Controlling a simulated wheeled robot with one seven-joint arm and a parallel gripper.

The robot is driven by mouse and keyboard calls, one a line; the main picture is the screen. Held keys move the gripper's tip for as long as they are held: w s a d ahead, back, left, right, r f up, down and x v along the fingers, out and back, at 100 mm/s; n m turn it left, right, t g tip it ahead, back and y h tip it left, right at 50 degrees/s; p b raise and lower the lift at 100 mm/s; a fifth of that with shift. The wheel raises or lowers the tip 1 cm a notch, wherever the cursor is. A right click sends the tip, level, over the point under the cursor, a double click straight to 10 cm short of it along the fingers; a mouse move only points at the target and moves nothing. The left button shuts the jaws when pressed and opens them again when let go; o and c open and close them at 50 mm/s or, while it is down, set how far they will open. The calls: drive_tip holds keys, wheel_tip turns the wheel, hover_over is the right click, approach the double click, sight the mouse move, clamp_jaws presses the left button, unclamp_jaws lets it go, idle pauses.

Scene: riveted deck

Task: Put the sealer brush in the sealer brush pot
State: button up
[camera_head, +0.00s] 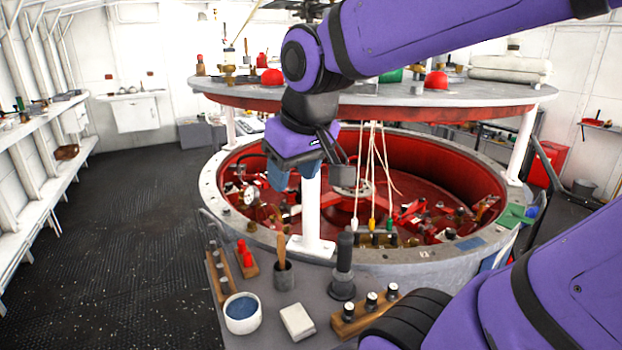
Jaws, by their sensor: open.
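A brush with a wooden handle (281,246), which I take to be the sealer brush, stands upright with its lower end inside a small dark grey pot (284,277). Its bristles are hidden by the pot. The pot stands on the grey ledge in front of the big round well. My gripper (294,177) is open, pointing down, with blue fingertips. It appears above and apart from the brush in the picture, over the near part of the well. I see nothing between its fingers.
A white post (311,215) rises behind the brush.

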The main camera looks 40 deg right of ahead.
drive_tip(key=shift+t+y, duration=0.3)
drive_tip(key=shift+t, duration=0.1)
drive_tip(key=s, duration=0.3)
drive_tip(key=s+a, duration=0.1)
drive_tip(key=s, duration=0.1)
drive_tip(key=shift+s+r, duration=0.2)
drive_tip(key=shift+r, duration=0.15)
